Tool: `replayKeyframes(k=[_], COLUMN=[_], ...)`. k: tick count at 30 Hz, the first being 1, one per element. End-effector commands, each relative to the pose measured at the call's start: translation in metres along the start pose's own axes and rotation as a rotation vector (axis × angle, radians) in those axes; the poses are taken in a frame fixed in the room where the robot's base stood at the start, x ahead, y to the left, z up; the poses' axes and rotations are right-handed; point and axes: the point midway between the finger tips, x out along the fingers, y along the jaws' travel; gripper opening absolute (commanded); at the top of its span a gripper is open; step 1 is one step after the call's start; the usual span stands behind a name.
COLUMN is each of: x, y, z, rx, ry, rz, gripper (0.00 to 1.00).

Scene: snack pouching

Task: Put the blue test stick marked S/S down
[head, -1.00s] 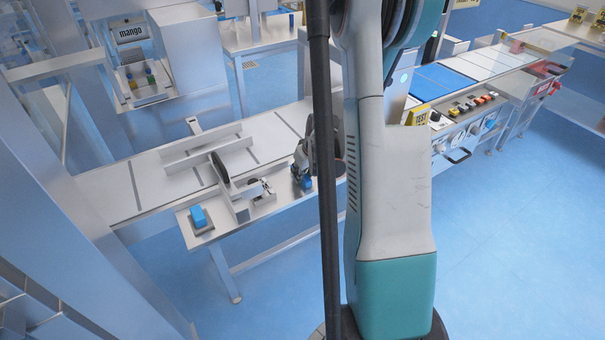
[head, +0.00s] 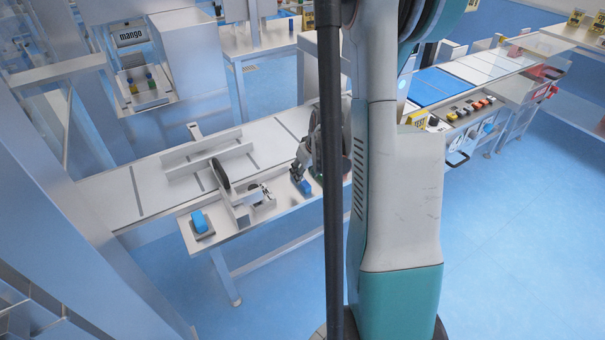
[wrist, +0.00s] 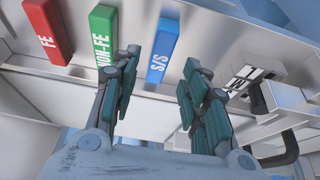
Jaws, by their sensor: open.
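The blue test stick marked S/S (wrist: 162,50) lies on a pale surface in the wrist view, beyond and between my fingertips. My gripper (wrist: 160,75) is open, its two teal-padded fingers apart with nothing visible between them. In the head view my gripper (head: 304,172) is low over the right end of the side table, close to a small blue thing (head: 304,187). Whether that is the S/S stick is too small to tell.
A green stick marked NON-FE (wrist: 102,35) and a red stick marked FE (wrist: 47,30) lie left of the blue one. A black handle (wrist: 275,150) is at right. A conveyor (head: 110,198) runs behind.

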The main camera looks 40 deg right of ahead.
Motion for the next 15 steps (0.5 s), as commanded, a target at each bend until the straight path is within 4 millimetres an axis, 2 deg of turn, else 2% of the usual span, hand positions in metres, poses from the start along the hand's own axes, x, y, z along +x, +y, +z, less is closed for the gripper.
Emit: replayKeyframes(k=[1,6,10,15], x=[-0.016,-0.048,-0.064,-0.073], y=[0.0,0.0,0.0,0.0], z=[-0.001,-0.001,-0.001,0.0], rx=[0.001,0.002,0.001,0.0], ry=[0.0,0.0,0.0,0.0], rz=[0.0,0.0,0.0,0.0], gripper=[0.41,0.41,0.41,0.41])
